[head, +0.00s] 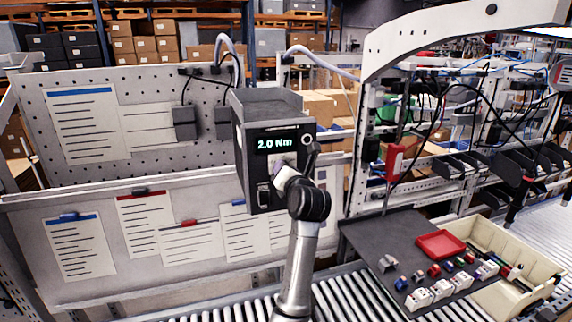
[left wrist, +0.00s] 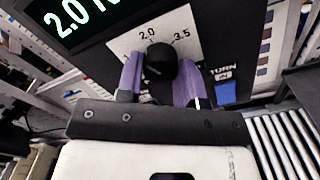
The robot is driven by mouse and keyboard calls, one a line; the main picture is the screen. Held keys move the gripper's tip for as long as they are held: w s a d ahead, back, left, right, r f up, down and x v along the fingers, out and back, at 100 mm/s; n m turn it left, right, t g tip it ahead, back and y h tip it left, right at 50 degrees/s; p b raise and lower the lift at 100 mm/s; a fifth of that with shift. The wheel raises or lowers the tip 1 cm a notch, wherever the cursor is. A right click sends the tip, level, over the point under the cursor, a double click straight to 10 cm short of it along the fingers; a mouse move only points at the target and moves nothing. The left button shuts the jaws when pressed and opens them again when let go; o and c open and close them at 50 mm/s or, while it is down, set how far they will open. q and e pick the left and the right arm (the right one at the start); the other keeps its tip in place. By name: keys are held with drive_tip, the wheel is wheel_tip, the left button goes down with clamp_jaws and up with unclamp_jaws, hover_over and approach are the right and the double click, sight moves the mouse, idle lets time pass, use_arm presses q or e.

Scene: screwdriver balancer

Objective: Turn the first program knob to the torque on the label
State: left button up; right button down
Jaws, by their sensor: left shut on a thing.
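The dark controller box (head: 245,150) stands in front of the board, and its display (head: 276,144) reads 2.0 Nm. The black program knob (left wrist: 161,60) sits on a white dial plate (left wrist: 185,22) marked 2.0 and 3.5. My left gripper (head: 281,172) is at the front of the box below the display. In the left wrist view its purple fingers (left wrist: 158,80) are on both sides of the knob, shut on it. The fingers and hand cover the lower part of the dial. No label with a readable torque shows. My right gripper is not in view.
A pegboard with paper sheets (head: 82,125) stands behind and left of the box. At the right, a dark mat (head: 365,235) holds a red tray (head: 440,244) and several small parts, beside a cream bin (head: 530,262). Rollers (head: 350,297) run along the front.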

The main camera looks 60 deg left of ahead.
use_arm(q)
drive_tip(key=shift+r+m+p, duration=0.1)
drive_tip(key=shift+m+p, duration=2.2)
drive_tip(key=shift+m, duration=0.1)
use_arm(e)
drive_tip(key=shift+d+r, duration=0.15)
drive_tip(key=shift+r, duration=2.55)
use_arm(q)
drive_tip(key=o, duration=0.9)
drive_tip(key=shift+d, duration=0.1)
drive_tip(key=shift+b+v, duration=2.3)
drive_tip(key=shift+v, duration=4.55)
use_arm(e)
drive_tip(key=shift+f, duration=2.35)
